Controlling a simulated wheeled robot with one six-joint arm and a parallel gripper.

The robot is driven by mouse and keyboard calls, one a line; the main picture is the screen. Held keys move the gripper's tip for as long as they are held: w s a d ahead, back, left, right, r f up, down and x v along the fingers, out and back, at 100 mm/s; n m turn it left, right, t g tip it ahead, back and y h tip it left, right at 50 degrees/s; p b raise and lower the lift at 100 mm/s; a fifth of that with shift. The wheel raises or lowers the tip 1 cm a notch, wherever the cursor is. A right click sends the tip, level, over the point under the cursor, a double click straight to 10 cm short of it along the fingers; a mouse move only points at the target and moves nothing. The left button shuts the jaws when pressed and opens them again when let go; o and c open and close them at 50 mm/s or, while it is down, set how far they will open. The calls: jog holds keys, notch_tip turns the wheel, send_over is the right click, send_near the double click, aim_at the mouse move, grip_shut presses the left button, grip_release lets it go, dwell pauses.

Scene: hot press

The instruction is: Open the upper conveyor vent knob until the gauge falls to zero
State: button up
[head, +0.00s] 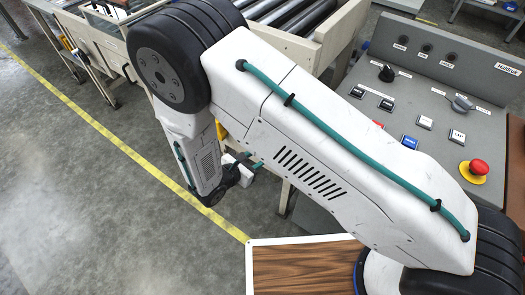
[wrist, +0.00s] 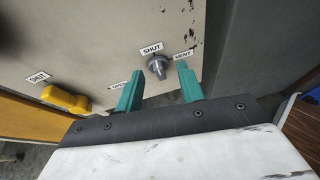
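A small grey knob (wrist: 157,66) sits on a beige panel (wrist: 100,35) in the wrist view. A SHUT label (wrist: 151,48) is just above it, a VENT label (wrist: 184,55) to its right and an OPEN label (wrist: 118,85) to its left. My gripper (wrist: 158,84) is open, its green fingertips apart on either side of the knob, with gaps showing. I cannot tell whether the knob is turned. In the head view my gripper (head: 250,165) is low by the conveyor frame, and the knob is hidden there. No gauge shows in either view.
A yellow handle (wrist: 66,98) is on the same panel, left of my gripper. In the head view, a roller conveyor (head: 285,14) is at the top. A grey control panel (head: 447,85) with a red button (head: 479,167) stands right. The floor on the left is clear.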

jog(key=w+d+f+n, duration=0.1)
jog(key=w+d+f, duration=0.2)
jog(key=w+f, duration=0.2)
jog(key=shift+f+t+y, duration=0.3)
jog(key=shift+f+y, duration=0.1)
jog(key=shift+f, duration=0.25)
jog(key=shift+d, duration=0.1)
grip_shut()
